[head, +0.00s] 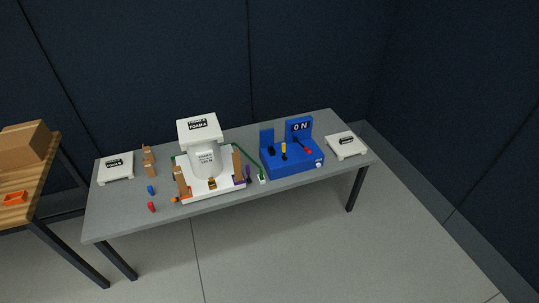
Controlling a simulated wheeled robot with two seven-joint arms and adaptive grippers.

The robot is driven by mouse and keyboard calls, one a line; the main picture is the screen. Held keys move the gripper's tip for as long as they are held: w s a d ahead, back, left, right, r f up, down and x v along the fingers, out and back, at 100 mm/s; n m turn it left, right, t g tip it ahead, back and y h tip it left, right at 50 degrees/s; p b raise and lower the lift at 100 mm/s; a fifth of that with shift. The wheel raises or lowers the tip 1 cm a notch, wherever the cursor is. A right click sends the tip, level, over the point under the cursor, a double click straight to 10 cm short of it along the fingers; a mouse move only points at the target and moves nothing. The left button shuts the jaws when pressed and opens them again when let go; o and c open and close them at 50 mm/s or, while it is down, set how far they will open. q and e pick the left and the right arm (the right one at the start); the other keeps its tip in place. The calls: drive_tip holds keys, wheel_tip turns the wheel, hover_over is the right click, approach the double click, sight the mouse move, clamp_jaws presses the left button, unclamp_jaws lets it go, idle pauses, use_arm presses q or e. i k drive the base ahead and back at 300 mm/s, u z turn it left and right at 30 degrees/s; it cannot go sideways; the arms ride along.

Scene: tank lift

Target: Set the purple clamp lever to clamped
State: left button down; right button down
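The purple clamp lever (248,173) is a small upright-looking piece at the right front corner of the white base plate (215,192). It stands beside a brown block (237,163). The view is too small to tell whether it is set to clamped. A white tank (206,163) with a wide labelled top (198,127) stands on the plate. Neither of my grippers is in view.
A blue panel box (292,165) with levers and an "ON" sign stands right of the plate. White labelled pads (116,168) (346,146) lie at both table ends. Blue (151,190) and red (152,207) pieces lie left. A wooden table (22,190) with a cardboard box (25,143) is further left.

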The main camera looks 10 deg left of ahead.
sight(248, 173)
drive_tip(key=u, duration=0.1)
drive_tip(key=i, duration=0.7)
drive_tip(key=u, duration=0.9)
drive_tip(key=i, duration=0.45)
drive_tip(key=u, duration=0.5)
